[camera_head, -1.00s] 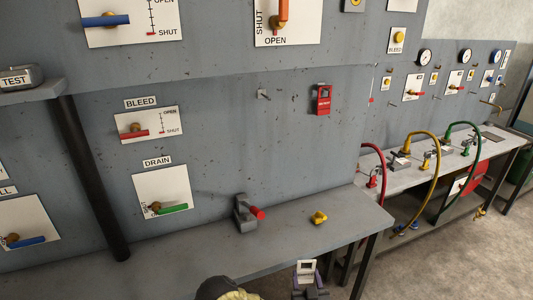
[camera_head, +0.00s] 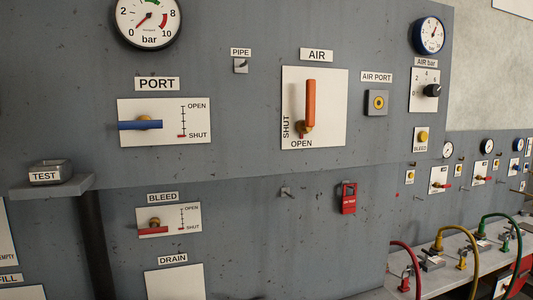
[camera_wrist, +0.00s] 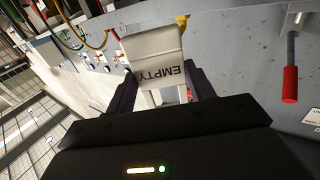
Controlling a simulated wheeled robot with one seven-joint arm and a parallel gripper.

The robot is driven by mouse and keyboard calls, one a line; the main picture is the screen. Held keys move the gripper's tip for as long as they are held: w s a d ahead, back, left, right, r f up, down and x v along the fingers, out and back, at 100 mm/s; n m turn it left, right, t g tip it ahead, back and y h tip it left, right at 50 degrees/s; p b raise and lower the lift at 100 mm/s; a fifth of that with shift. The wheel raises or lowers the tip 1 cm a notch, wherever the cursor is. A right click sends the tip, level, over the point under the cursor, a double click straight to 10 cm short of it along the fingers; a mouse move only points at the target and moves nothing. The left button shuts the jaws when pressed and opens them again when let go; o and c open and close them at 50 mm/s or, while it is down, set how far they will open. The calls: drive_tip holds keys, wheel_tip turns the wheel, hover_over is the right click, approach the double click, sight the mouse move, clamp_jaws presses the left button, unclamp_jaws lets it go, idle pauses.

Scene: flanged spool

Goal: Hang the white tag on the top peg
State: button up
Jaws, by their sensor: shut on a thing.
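The white tag (camera_wrist: 153,52) is in the wrist view, with the word EMPTY upside down on it. My gripper (camera_wrist: 161,88) is shut on the tag, its dark fingers on either side of it. In the head view neither my gripper nor the tag shows. The top peg (camera_head: 240,65) is a small metal peg on a plate under the PIPE label (camera_head: 241,52), on the upper grey panel. No tag hangs on it. A lower peg (camera_head: 287,192) sits below on the panel, also bare.
A red lockout tag (camera_head: 349,198) hangs right of the lower peg. The orange AIR handle (camera_head: 311,102) and blue PORT handle (camera_head: 140,125) stick out beside the top peg. The TEST shelf (camera_head: 50,188) juts out at left. A red handle (camera_wrist: 290,84) shows right in the wrist view.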

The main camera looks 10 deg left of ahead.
drive_tip(key=w+a+r+p, duration=0.3)
drive_tip(key=a+r+p, duration=0.3)
drive_tip(key=r, duration=0.7)
drive_tip(key=w+a+r+p, duration=0.3)
drive_tip(key=a+r, duration=0.4)
drive_tip(key=r, duration=0.7)
drive_tip(key=w+a+r+p, duration=0.45)
drive_tip(key=a+r, duration=0.25)
drive_tip(key=r, duration=0.6)
drive_tip(key=s+a+r+n+g+y+p, duration=0.1)
drive_tip(key=s+r, duration=0.5)
drive_tip(key=r, duration=0.8)
drive_tip(key=s+a+r+n+g+y+p, duration=0.1)
drive_tip(key=s+a+r+n+y+p, duration=0.2)
drive_tip(key=r, duration=1.1)
drive_tip(key=s+a+r+n+y+p, duration=0.2)
drive_tip(key=s+a+r+y+p, duration=0.2)
drive_tip(key=s+r, duration=0.5)
wheel_tip(320, 180, up, 6)
drive_tip(key=shift+f+g+y+p, duration=0.1)
drive_tip(key=shift+g+y+p, duration=0.3)
drive_tip(key=shift+y+p, duration=0.3)
drive_tip(key=shift+a, duration=0.15)
